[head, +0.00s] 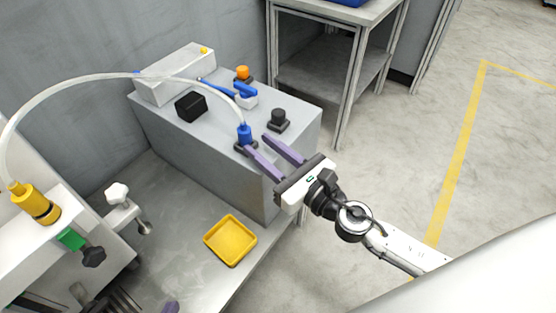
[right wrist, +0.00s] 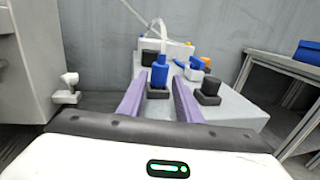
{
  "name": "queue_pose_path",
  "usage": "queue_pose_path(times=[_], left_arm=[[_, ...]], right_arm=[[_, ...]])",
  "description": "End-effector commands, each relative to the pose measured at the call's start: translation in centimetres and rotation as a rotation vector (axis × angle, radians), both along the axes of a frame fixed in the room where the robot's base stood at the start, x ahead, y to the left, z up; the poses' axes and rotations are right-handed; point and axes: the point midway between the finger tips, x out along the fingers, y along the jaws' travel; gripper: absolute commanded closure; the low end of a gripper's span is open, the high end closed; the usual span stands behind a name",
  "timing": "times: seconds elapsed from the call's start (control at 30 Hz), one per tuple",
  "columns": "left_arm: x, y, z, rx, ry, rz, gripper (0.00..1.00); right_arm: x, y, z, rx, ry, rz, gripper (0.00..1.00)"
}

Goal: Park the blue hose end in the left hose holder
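The blue hose end (head: 245,133) is upright in the left hose holder (head: 240,149), a dark square base on the grey cabinet. The pale hose (head: 75,78) arches from it to a yellow fitting at left. A black plug (head: 278,116) is in the right holder (head: 277,126). My right gripper (head: 258,141) is open, its purple fingers pointing at the hose end. In the right wrist view, the hose end (right wrist: 160,72) shows beyond and between the fingertips, with no visible grip. Only a purple fingertip of my left gripper (head: 170,308) shows at the bottom edge; its opening is hidden.
A white box (head: 174,78), a black block (head: 191,106), a blue-and-white tool (head: 244,97) and an orange knob (head: 242,73) are behind on the cabinet. A yellow tray (head: 230,241) lies on the lower surface. The yellow fitting (head: 35,203) stands at left.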

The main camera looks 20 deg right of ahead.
Motion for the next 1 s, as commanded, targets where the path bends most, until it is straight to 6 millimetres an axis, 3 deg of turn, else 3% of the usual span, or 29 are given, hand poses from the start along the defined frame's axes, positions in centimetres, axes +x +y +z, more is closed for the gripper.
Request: queue_pose_path(times=[0.5, 1.0], left_arm=[[0.1, 0.0, -0.8, -0.003, -0.009, -0.001, 1.0], [0.1, 0.0, -0.7, -0.003, -0.01, -0.001, 1.0]], right_arm=[[-3.8, -1.5, -0.2, 0.001, 0.001, 0.001, 0.69], [-4.1, -1.6, 0.0, 0.001, 0.0, 0.001, 0.69]])
